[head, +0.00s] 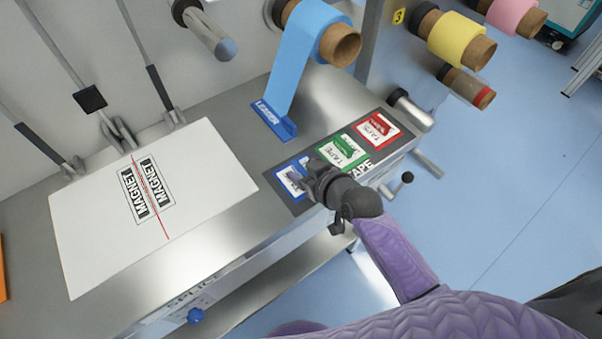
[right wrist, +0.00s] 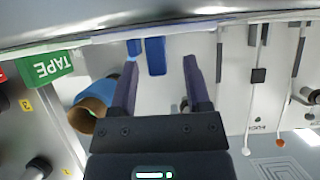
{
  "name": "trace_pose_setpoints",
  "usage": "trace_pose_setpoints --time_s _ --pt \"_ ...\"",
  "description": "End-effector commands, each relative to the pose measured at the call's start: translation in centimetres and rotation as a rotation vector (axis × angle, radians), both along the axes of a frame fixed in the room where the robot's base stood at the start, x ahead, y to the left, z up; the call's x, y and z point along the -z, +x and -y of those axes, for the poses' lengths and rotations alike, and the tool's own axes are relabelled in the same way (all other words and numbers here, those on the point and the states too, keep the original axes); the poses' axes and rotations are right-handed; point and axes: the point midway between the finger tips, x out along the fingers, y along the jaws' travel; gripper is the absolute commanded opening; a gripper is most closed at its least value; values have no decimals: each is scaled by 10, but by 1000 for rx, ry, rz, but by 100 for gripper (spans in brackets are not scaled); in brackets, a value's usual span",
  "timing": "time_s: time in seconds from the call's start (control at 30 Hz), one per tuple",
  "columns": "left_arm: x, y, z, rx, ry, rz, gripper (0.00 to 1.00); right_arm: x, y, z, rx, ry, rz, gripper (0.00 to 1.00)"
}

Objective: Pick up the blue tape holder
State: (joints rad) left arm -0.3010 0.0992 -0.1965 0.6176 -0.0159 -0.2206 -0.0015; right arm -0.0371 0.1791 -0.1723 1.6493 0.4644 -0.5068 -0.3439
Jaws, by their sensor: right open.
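The blue tape holder (head: 285,179) lies at the left end of a dark strip at the table's front edge in the head view, partly hidden by my right gripper (head: 308,184). The gripper is over its right part; I cannot tell whether they touch. In the right wrist view the gripper (right wrist: 160,72) is open, its two fingers apart with nothing seen held between them. A blue block (right wrist: 156,56) shows beyond the fingers there, and I cannot tell surely which part it is. My left gripper is not in view.
Beside it lie the green tape holder (head: 343,151) and red tape holder (head: 377,129). Behind is a blue leader block (head: 274,121) under a blue web roll (head: 318,32). A white magnet sheet (head: 95,213) covers the left. Yellow roll (head: 452,38) hangs at the right.

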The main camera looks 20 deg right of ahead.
Motion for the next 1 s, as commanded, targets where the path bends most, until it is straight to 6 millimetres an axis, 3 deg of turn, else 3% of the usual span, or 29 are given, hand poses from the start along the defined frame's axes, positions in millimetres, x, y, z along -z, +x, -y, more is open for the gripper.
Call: trace_pose_setpoints --time_s 0.03,0.07,0.3,0.7,0.77,1.0 --pt "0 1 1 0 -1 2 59 0 0 0 0 0 0 58" --pt "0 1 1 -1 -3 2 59 0 0 0 0 0 0 51" --pt "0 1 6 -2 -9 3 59 0 0 0 1 0 0 0" --pt "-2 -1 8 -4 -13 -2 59 -4 0 0 1 0 1 0" --pt "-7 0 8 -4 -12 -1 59 -14 0 0 0 0 3 0" --pt "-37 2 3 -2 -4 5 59 -79 0 0 -1 0 5 0"
